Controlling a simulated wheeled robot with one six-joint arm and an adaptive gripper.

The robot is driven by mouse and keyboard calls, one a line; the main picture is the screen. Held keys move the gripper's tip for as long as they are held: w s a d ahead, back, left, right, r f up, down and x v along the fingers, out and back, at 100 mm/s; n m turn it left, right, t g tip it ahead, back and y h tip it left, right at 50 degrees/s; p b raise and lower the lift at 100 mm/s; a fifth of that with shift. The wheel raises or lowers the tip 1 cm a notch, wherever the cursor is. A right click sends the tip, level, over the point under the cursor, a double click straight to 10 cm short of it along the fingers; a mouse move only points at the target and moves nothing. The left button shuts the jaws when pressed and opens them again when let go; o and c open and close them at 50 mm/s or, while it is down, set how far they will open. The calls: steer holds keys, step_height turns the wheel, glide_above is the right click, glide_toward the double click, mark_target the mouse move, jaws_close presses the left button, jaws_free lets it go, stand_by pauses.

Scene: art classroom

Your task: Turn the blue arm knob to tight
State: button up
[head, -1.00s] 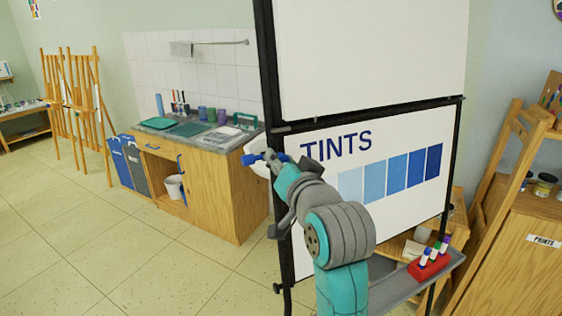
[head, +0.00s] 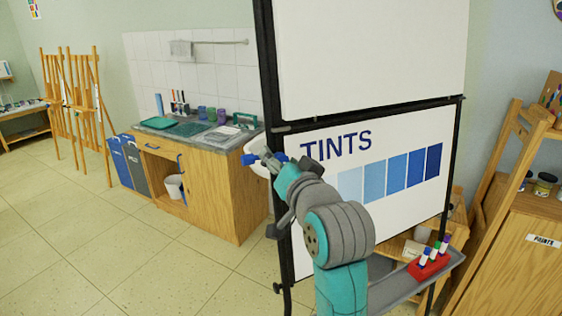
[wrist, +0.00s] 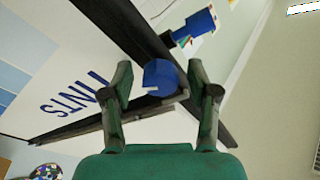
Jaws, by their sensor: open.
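The blue arm knob (wrist: 161,74) is on the dark frame of the TINTS board, near the middle of the wrist view. A short white mark on it points left in that view. My gripper (wrist: 161,82) is open, with one finger on each side of the knob and a visible gap at each. In the head view my gripper (head: 268,161) is at the board's left edge, with blue parts (head: 250,159) showing beside its fingers. I cannot make out any tight marking. A second blue piece (wrist: 197,24) with small coloured patches lies beyond the knob in the wrist view.
The TINTS board (head: 398,213) in its black frame stands right beside my arm. Its grey tray (head: 395,291) carries a red marker holder (head: 428,267). A wooden sink cabinet (head: 215,190) stands behind to the left. The floor at the left is clear.

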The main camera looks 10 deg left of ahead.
steer(key=v, duration=1.2)
steer(key=w+a+n+y, duration=0.1)
steer(key=w+a+n, duration=0.4)
steer(key=w+n, duration=0.3)
steer(key=shift+w+g+y, duration=0.3)
steer(key=shift+w+y, duration=0.1)
steer(key=shift+w, duration=0.5)
steer(key=shift+f, duration=0.15)
jaws_close()
